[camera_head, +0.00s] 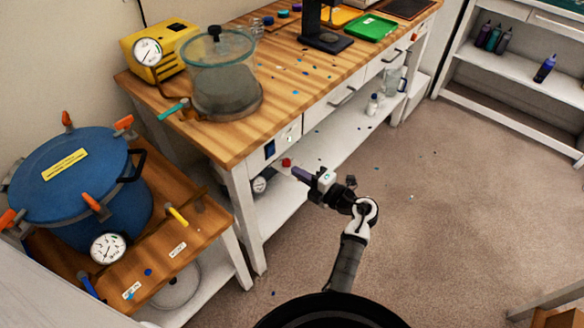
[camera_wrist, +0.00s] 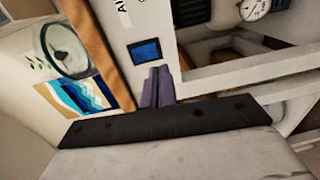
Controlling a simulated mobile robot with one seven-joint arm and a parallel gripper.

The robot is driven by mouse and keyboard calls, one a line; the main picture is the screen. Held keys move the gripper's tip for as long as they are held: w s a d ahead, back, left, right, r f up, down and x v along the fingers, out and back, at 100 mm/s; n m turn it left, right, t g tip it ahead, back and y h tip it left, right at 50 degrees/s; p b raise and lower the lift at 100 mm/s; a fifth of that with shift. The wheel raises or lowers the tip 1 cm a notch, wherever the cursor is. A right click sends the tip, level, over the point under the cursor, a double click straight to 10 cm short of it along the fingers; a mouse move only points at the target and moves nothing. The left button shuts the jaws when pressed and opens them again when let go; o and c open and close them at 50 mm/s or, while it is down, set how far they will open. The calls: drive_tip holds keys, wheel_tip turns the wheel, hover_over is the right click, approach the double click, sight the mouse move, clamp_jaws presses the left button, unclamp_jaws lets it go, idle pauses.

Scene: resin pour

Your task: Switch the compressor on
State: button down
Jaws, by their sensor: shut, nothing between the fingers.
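A small blue switch or display panel (camera_head: 270,148) is set in the white end of the bench, just below the top. In the wrist view the blue panel (camera_wrist: 146,52) shows close up, with a label beside it that is partly cut off. A gauge (camera_head: 260,184) and a red knob (camera_head: 286,162) show under the bench; they may belong to the compressor, whose body is mostly hidden. My gripper (camera_head: 300,174) is shut and empty, in front of the bench. In the wrist view its purple fingers (camera_wrist: 157,88) point toward the blue panel, and contact cannot be told.
A blue pressure pot (camera_head: 75,185) with orange clamps stands on a low cart at left. A yellow pump (camera_head: 165,50) and a clear chamber (camera_head: 222,75) stand on the wooden bench (camera_head: 300,90). The lower shelf (camera_head: 325,150) lies behind my gripper.

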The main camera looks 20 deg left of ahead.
drive_tip(key=f+b+v, duration=0.1)
drive_tip(key=v, duration=0.5)
drive_tip(key=shift+f, duration=0.2)
drive_tip(key=shift+s+d, duration=0.1)
drive_tip(key=shift+d, duration=0.05)
